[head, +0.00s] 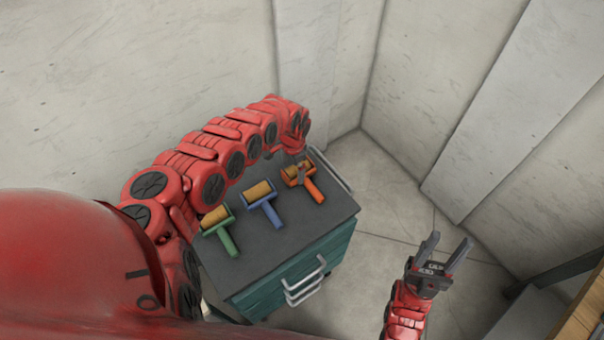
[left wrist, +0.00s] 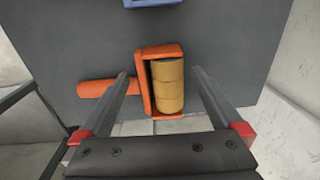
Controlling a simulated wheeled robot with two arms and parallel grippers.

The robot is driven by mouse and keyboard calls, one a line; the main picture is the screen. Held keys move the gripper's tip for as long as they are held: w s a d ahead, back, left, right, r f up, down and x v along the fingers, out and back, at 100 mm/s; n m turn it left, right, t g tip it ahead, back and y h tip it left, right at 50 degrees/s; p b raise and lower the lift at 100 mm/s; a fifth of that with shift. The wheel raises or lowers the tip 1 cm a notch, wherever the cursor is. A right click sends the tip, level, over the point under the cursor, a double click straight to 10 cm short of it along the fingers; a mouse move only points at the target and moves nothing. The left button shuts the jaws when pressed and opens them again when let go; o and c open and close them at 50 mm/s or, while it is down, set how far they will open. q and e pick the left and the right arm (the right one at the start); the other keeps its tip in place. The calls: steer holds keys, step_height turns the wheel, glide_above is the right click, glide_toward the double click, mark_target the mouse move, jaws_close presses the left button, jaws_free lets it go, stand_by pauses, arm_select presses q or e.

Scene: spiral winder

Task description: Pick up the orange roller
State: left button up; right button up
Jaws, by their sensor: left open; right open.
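The orange roller (head: 313,188) lies on the dark top of the teal cabinet, the rightmost of three rollers in the head view. In the left wrist view, the orange roller (left wrist: 148,94) shows its frame, its tan cylinder and its handle pointing left. My left gripper (head: 301,170) is over the roller's frame in the head view. In the left wrist view, my left gripper (left wrist: 160,82) is open, its fingers on either side of the roller's frame and cylinder; contact cannot be told. My right gripper (head: 449,250) is open and empty, right of the cabinet.
A blue roller (head: 265,204) and a green roller (head: 222,230) lie left of the orange one on the cabinet top (head: 285,240). The cabinet has metal handles (head: 304,284). Walls stand behind it. A wooden-topped table (head: 583,318) is at the lower right.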

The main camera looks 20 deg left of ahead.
arm_select(q)
steer(key=shift+f, duration=0.95)
steer(key=shift+a+f, duration=0.1)
steer(key=shift+f, duration=0.2)
steer(key=c, duration=1.5)
steer(key=shift+o, duration=0.2)
steer(key=shift+w+r, duration=0.1)
steer(key=shift+r, duration=0.05)
